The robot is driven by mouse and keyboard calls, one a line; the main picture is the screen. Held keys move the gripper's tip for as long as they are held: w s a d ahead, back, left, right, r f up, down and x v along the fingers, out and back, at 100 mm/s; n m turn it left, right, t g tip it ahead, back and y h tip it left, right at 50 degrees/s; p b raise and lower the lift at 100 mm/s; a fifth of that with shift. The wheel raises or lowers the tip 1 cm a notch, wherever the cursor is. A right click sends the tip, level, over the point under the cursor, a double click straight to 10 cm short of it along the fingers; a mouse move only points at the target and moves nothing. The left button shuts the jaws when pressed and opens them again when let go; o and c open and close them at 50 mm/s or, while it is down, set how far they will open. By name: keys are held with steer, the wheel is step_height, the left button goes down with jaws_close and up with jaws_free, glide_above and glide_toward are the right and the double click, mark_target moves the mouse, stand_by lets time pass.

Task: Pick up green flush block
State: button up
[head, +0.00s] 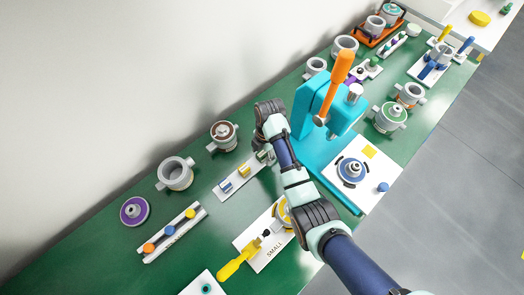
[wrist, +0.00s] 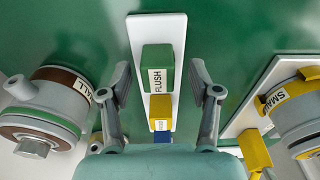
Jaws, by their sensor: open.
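The green flush block (wrist: 155,56) stands at the far end of a narrow white plate (wrist: 171,30) in the wrist view, its FLUSH label facing me. My gripper (wrist: 159,82) is open, with one finger on each side of the block and a gap on both sides. No contact shows. In the head view my gripper (head: 266,146) is over the far end of the white plate (head: 228,188), and the green block (head: 262,156) is partly hidden under it.
A yellow block (wrist: 160,106) and a blue block (wrist: 163,137) are in line with the green one. A grey cylinder (wrist: 52,100) is left; a white SMALL plate (wrist: 248,118) is right. The turquoise press (head: 318,120) stands close right of my gripper.

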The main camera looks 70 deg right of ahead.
mark_target(262, 153)
steer(key=shift+w+f, duration=0.1)
steer(key=shift+f, duration=0.35)
jaws_close()
steer(key=shift+r, duration=0.1)
step_height(262, 153, up, 20)
steer(key=p, duration=1.3)
